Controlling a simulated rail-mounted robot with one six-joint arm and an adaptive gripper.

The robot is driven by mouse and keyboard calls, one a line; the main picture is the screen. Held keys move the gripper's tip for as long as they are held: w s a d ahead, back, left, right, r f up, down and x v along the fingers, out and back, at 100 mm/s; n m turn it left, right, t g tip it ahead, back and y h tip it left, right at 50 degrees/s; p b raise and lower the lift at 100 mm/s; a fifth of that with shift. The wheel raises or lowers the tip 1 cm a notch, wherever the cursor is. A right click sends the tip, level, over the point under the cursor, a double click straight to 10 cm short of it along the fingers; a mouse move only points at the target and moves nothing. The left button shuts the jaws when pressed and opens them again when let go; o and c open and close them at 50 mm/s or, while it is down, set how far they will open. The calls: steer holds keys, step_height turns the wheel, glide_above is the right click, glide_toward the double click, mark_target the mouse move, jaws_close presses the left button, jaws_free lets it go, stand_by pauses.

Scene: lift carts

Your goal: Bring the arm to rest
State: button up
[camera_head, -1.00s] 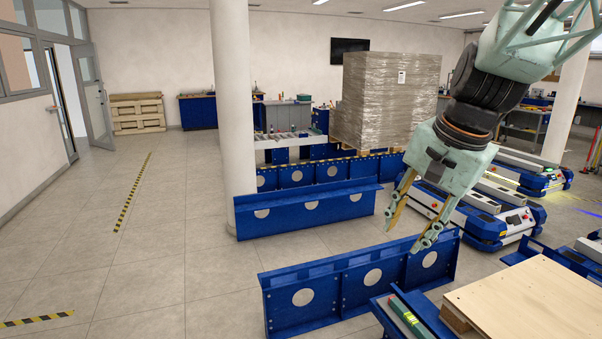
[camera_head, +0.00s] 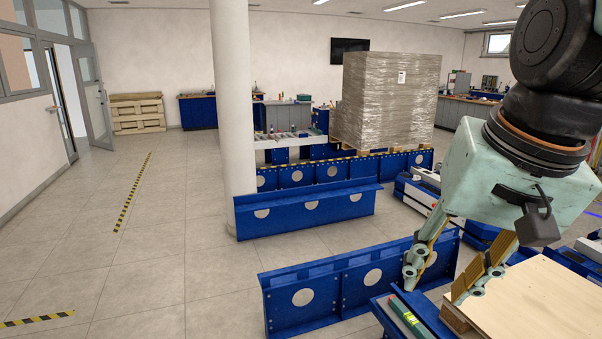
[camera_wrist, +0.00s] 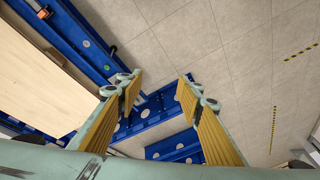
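My gripper (camera_head: 438,284) hangs at the right side of the head view, pale green with yellow-brown finger pads. Its two fingers are spread and nothing is between them. In the wrist view the open fingers (camera_wrist: 158,85) point over blue steel beams and bare floor. In the head view the fingertips overlap the near blue beam and the edge of a wooden board (camera_head: 530,300). The height above them is hard to tell.
A green box-like object (camera_head: 408,318) lies on blue framework below the gripper. Blue beams (camera_head: 340,285) stand on the floor. A wrapped pallet load (camera_head: 385,100) and a white column (camera_head: 233,110) stand behind. The floor at left is clear.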

steer(key=s+f+n, duration=0.1)
steer(key=s+n, duration=0.2)
steer(key=s, duration=0.9)
steer(key=shift+s+d+f+n+h, duration=0.2)
steer(key=shift+d+f+n+h, duration=0.1)
steer(key=shift+d+n+h, duration=0.1)
